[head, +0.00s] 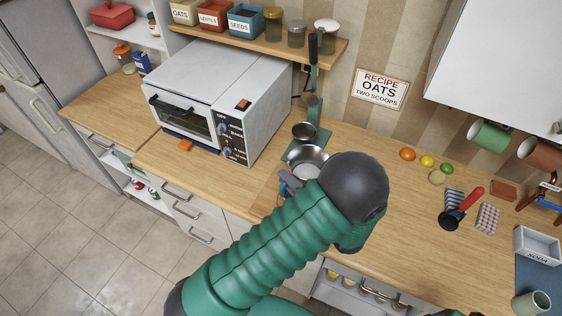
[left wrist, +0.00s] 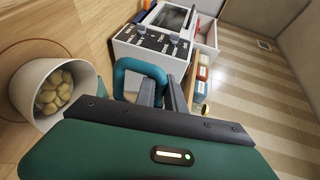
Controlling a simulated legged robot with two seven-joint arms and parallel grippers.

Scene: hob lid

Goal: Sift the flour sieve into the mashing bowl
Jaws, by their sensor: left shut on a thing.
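My left gripper (left wrist: 165,88) is shut on a teal loop handle (left wrist: 140,66), which looks like that of the flour sieve. The sieve's body cannot be made out behind the gripper's housing. In the head view the left gripper (head: 289,184) is partly hidden by my own arm, close to a shiny metal bowl (head: 308,155) on the counter. In the left wrist view a pale round vessel (left wrist: 28,98) with several yellowish lumps in it stands left of the handle, apart from it. I cannot tell which vessel is the mashing bowl. My right gripper is out of view.
A white toaster oven (head: 215,85) stands left of the bowl. Behind the bowl are a small dark pan (head: 303,130) and a teal board (head: 318,141). Fruit (head: 427,160) and a red-handled utensil (head: 473,195) lie to the right. Bare counter (head: 390,205) lies between.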

